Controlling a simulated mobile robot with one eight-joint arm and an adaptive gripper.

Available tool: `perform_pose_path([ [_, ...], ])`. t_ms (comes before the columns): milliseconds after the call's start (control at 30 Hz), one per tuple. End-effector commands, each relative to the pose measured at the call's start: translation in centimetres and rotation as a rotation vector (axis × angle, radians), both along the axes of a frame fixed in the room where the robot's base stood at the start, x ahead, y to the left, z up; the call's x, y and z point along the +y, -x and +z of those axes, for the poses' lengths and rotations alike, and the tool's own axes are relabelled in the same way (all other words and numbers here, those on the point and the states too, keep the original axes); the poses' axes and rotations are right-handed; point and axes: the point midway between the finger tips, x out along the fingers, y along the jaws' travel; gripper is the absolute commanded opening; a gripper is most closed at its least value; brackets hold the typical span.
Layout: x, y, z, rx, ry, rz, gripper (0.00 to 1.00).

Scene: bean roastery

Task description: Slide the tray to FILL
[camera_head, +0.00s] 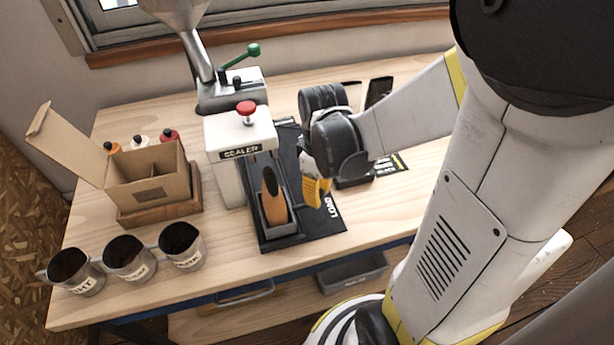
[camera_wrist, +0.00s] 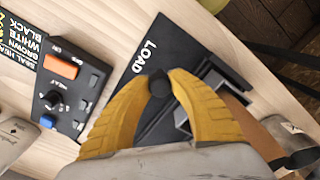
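The tray (camera_head: 281,229) is a small dark box on the black track (camera_head: 300,238), at the end marked LOAD. An orange-brown bag (camera_head: 271,192) stands upright in it. My gripper (camera_head: 317,196) is just right of the tray, low over the track. In the wrist view its yellow fingers (camera_wrist: 161,80) close in on both sides of a round black knob (camera_wrist: 160,86), which appears to be the tray's handle. The tray's grey edges (camera_wrist: 181,118) show partly behind the right finger. No FILL mark is readable; the track's far part runs behind the white sealer (camera_head: 232,148).
A steel funnel (camera_head: 190,40) stands over the back machine with a green lever (camera_head: 253,50). A control box (camera_wrist: 72,86) with an orange button sits beside the track. An open cardboard box (camera_head: 148,190) and three labelled mugs (camera_head: 125,258) are at the left.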

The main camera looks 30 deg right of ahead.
Motion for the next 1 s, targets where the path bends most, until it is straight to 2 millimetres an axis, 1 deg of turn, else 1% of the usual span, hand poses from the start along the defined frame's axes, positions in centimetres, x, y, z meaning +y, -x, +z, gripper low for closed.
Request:
perform_pose_path([
  [267, 0.0, -0.2, 0.0, 0.000, 0.000, 0.000, 0.00],
  [367, -0.2, -0.6, 0.0, 0.000, 0.000, 0.000, 0.00],
  [467, -0.4, -1.4, 0.0, 0.000, 0.000, 0.000, 0.00],
  [667, -1.2, -4.3, -0.1, 0.000, 0.000, 0.000, 0.00],
  [1000, -2.8, -10.5, 0.0, 0.000, 0.000, 0.000, 0.00],
])
